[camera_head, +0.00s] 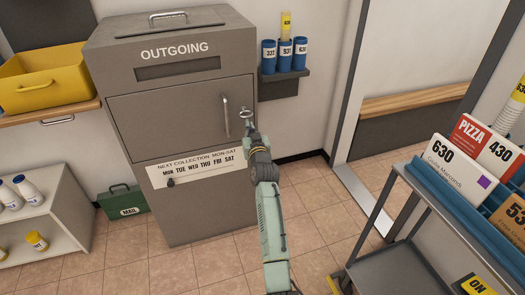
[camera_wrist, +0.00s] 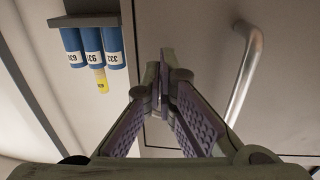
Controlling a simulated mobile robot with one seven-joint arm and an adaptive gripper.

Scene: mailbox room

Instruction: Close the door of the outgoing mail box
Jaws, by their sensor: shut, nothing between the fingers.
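The outgoing mail box (camera_head: 190,215) is a grey metal cabinet labelled OUTGOING. Its door (camera_head: 160,120) lies about flush with the front face in the head view; a small gap cannot be told. The door's upright metal handle (camera_head: 226,117) is near its right edge. My gripper (camera_head: 246,115) is shut and empty, just right of the handle by the door's right edge. In the wrist view, the shut fingertips (camera_wrist: 164,58) point toward the grey front, with the handle (camera_wrist: 243,72) to their right and apart from them. Whether the fingertips touch the door cannot be told.
A small wall shelf (camera_head: 286,82) with blue canisters is right of the box. A yellow bin (camera_head: 45,85) on a wooden shelf and a green MAIL case (camera_head: 122,203) are at left. A cart (camera_head: 395,265) with parcels stands at right. Tiled floor before the box is clear.

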